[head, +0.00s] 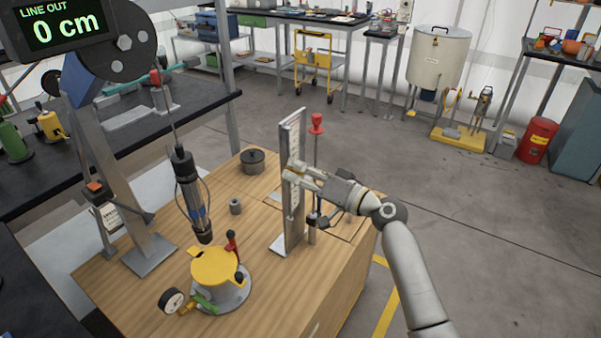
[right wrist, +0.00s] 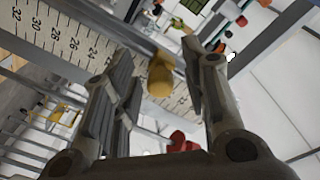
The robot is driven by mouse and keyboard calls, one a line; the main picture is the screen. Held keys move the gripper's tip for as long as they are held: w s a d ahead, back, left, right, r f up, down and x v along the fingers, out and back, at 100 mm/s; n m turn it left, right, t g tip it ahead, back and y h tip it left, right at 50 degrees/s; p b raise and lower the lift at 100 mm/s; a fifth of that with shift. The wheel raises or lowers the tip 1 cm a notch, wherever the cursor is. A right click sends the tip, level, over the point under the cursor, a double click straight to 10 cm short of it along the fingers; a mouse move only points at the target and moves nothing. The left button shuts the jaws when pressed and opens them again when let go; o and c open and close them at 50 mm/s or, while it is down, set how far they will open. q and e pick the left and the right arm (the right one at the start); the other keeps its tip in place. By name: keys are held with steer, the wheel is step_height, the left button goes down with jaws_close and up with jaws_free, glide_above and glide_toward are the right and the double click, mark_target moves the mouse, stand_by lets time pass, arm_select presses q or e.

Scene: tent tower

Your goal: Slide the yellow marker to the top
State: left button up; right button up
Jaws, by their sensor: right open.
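A tall pale scale board (head: 294,215) stands upright on the wooden bench. In the right wrist view its printed scale (right wrist: 55,35) shows numbers from 32 down to about 24. The yellow marker (right wrist: 160,78) is a rounded knob on the scale, below the 24 in number order. My right gripper (head: 297,170) is at the board, about mid-height, and hides most of the marker in the head view. In the right wrist view the open right gripper (right wrist: 160,62) has one finger on each side of the marker, with gaps visible. My left gripper is out of view.
A red-topped rod (head: 316,125) stands close behind the board. A hanging dark cylinder (head: 189,195), a yellow-topped device (head: 214,268), a small grey weight (head: 235,206) and a dark lidded pot (head: 252,161) are to the left. A display (head: 60,25) reads 0 cm.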

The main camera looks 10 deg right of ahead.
steer(key=shift+c, duration=0.5)
jaws_close()
step_height(320, 180, up, 4)
steer(key=shift+r+p, duration=0.15)
steer(key=shift+p, duration=1)
steer(key=shift+o, duration=0.4)
jaws_free()
